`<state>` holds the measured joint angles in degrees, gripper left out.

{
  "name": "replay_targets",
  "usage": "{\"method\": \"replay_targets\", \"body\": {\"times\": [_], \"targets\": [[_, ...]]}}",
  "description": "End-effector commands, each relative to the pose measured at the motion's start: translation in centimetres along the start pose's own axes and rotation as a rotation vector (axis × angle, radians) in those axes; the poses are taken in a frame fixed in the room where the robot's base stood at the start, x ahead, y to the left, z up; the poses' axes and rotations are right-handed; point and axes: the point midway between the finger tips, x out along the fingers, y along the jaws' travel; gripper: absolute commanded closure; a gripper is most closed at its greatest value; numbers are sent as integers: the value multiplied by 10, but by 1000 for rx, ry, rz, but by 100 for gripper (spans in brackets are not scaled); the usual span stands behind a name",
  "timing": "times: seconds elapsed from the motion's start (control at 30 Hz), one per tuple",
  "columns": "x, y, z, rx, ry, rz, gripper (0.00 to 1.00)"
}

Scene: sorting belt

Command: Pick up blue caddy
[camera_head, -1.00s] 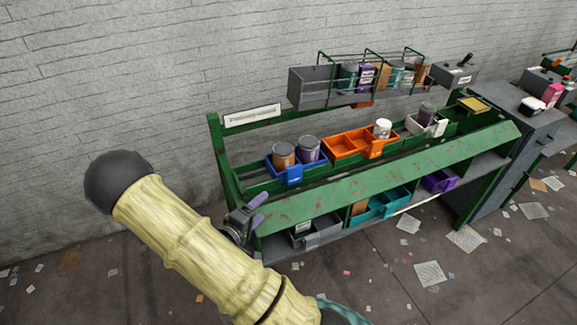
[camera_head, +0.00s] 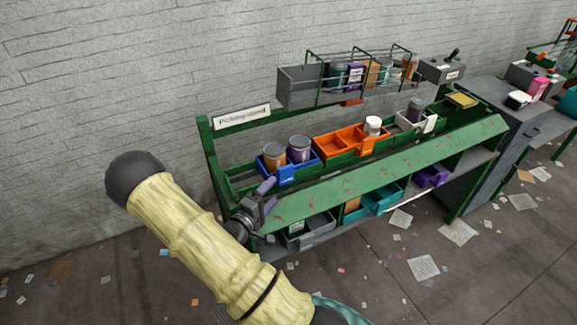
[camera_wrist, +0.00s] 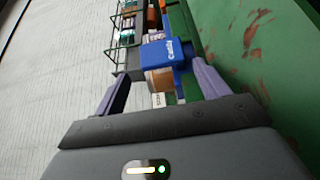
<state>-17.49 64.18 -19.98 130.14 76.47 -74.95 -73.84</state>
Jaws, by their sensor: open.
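The blue caddy (camera_head: 290,172) sits at the left end of the green picking stand's upper trough, with an orange-brown can (camera_head: 274,156) and a purple can (camera_head: 299,149) in it. In the wrist view the blue caddy (camera_wrist: 168,52) shows its front handle tab ahead, between the fingers and beyond their tips. My gripper (camera_head: 270,195) is open and empty, just left of and in front of the caddy, apart from it. In the wrist view my gripper's purple fingers (camera_wrist: 157,82) are spread wide.
An orange caddy (camera_head: 352,142) with a white jar stands right of the blue one, then a white caddy (camera_head: 416,122). A grey wire-guarded shelf (camera_head: 298,86) hangs above. The green sloped front board (camera_head: 380,160) lies below the trough. Teal and purple bins sit lower.

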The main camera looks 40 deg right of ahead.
Motion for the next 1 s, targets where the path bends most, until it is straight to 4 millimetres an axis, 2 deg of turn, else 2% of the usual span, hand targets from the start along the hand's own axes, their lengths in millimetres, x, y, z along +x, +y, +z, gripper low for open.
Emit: {"method": "replay_targets", "body": {"times": [0.2,0.3,0.73,1.0], "targets": [[37,1,-1,1,2,1,26],[48,0,-1,0,3,0,26],[56,0,1,0,-1,0,26],[93,0,1,1,-2,1,26]]}}
